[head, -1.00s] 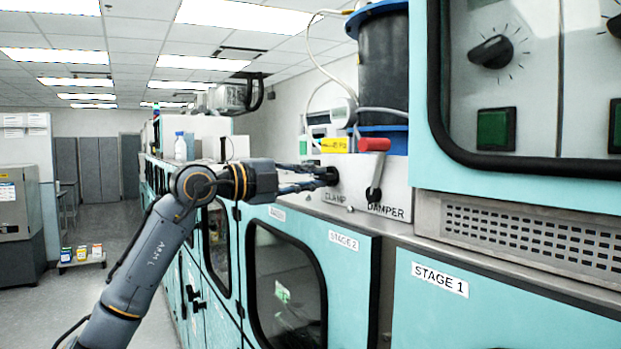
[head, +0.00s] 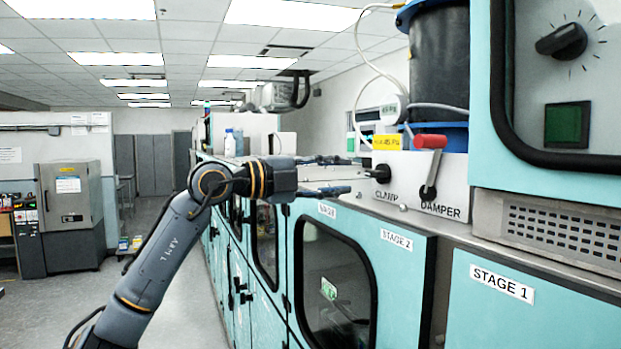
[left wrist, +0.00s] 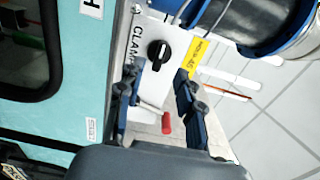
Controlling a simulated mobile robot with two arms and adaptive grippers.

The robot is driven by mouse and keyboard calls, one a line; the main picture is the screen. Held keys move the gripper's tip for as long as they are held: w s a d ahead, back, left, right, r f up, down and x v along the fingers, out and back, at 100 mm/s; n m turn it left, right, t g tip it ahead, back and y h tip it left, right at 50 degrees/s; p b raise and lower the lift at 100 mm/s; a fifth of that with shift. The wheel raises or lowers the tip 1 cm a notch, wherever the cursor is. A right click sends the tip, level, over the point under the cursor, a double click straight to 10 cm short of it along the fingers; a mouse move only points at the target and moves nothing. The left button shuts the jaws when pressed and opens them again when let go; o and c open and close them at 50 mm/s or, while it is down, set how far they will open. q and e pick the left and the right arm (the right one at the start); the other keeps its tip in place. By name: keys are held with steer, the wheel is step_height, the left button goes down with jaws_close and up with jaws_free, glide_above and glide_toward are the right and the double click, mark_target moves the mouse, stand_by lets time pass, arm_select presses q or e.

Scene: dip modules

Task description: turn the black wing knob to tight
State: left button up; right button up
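The black wing knob (head: 379,173) sits on the white panel above the word CLAMP. In the left wrist view the knob (left wrist: 158,54) shows beyond my fingertips, its wing running roughly up and down the picture; I cannot tell a tight mark. My left gripper (head: 338,176) is open, its two fingers apart, just left of the knob and clear of it. In the left wrist view the open gripper (left wrist: 158,72) has nothing between its fingertips, with the knob seen in the gap. My right gripper is not in view.
A red-handled damper lever (head: 430,142) stands right of the knob. A yellow label (head: 386,142) and a blue-flanged black cylinder (head: 440,75) are above the panel. Teal cabinets marked STAGE 2 (head: 396,240) and STAGE 1 (head: 501,284) stand below. Open aisle lies left.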

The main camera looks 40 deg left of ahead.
arm_select(q)
steer(key=v, duration=0.6)
stand_by(0.3)
stand_by(0.5)
